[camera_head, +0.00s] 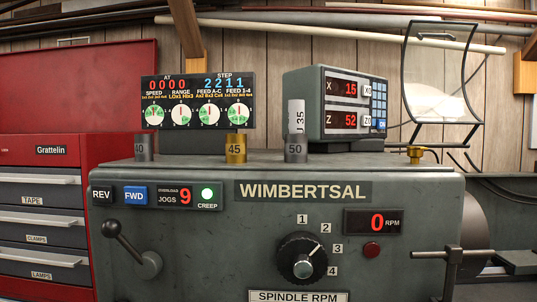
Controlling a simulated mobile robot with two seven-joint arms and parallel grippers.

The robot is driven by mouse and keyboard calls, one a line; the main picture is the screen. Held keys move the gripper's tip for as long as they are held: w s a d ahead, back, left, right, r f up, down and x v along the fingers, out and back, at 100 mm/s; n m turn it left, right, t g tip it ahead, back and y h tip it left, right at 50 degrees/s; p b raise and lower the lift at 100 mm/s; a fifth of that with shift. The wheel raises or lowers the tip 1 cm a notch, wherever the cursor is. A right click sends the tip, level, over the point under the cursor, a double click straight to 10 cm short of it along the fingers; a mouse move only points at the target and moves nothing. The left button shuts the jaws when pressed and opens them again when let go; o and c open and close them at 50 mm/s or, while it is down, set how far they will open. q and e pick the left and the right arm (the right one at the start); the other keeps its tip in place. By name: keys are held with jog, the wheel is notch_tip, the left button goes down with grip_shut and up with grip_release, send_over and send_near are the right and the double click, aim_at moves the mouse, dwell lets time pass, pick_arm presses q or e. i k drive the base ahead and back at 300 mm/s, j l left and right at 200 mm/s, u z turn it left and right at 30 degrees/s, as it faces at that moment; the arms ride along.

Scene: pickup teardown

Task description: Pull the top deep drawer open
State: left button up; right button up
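A red tool chest (78,150) marked Grattelin stands at the left edge, partly cut off by the frame. Its front has several dark drawers with pale bar handles, one above another. The uppermost one in view is labelled TAPE (33,200); below it is one labelled CLAMPS (37,239), then another labelled drawer (42,275). All of these look shut, flush with the red front. I cannot tell from this view which drawers are deep. Lower drawers, if any, are outside the frame. Neither of my grippers is in view.
A grey-green lathe headstock (220,250) marked WIMBERTSAL stands right beside the chest and fills the middle. A lever with a black knob (110,229) sticks out near the chest's right side. A readout box (302,85) and several metal cylinders stand on top. A raised red panel (90,75) is behind.

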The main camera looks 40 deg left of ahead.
aim_at(51, 186)
jog(key=u, duration=2.8)
jog(key=i+j+u, duration=0.25)
jog(key=u, duration=0.2)
jog(key=i+j+u, duration=0.1)
jog(key=i+u, duration=0.3)
jog(key=i+j+u, duration=0.15)
jog(key=i, duration=0.35)
jog(key=i+j+u, duration=0.15)
jog(key=i, duration=0.4)
